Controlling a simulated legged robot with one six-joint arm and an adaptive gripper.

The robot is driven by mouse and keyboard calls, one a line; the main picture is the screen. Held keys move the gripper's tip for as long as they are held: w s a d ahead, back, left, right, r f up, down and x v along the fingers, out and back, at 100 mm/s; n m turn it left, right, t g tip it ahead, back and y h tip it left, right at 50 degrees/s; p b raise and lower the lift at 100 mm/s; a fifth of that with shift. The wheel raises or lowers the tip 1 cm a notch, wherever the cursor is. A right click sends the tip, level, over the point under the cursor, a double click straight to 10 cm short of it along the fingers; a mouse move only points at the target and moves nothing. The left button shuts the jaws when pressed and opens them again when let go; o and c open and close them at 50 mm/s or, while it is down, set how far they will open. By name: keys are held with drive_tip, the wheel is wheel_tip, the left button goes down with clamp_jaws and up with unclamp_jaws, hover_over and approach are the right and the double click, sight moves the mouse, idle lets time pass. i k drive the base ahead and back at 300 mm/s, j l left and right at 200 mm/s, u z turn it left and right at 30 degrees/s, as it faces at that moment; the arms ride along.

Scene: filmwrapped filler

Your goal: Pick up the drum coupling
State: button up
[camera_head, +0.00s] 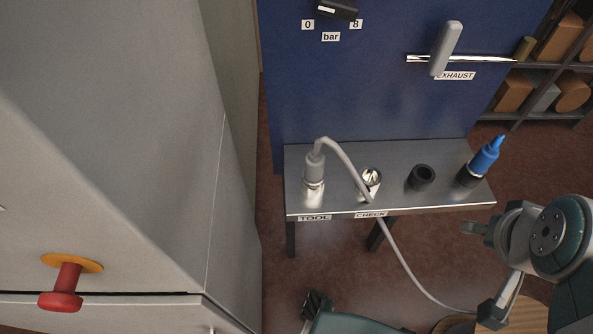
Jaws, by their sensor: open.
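A grey coupling (314,165) with a metal lower collar stands upright at the left end of a steel bench, above the TOOL label. A pale hose leaves its top, arches right and runs down off the bench towards the floor. I take this to be the drum coupling, though no label names it. My gripper (474,228) shows only in part at the right, in front of the bench's right end. It is open and apart from the coupling, with nothing seen in it.
The bench (395,160) also bears a metal fitting (371,178) above the CHECK label, a black socket (422,176) and a blue-topped nozzle (484,160). The hose (404,262) hangs across its front. A blue panel (360,90) stands behind; a large grey cabinet (120,130) fills the left.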

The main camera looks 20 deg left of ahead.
sight(313, 174)
drive_tip(key=u, duration=0.45)
drive_tip(key=k+l+u, duration=0.1)
drive_tip(key=u, duration=0.4)
drive_tip(key=k+u, duration=0.1)
drive_tip(key=u, duration=0.35)
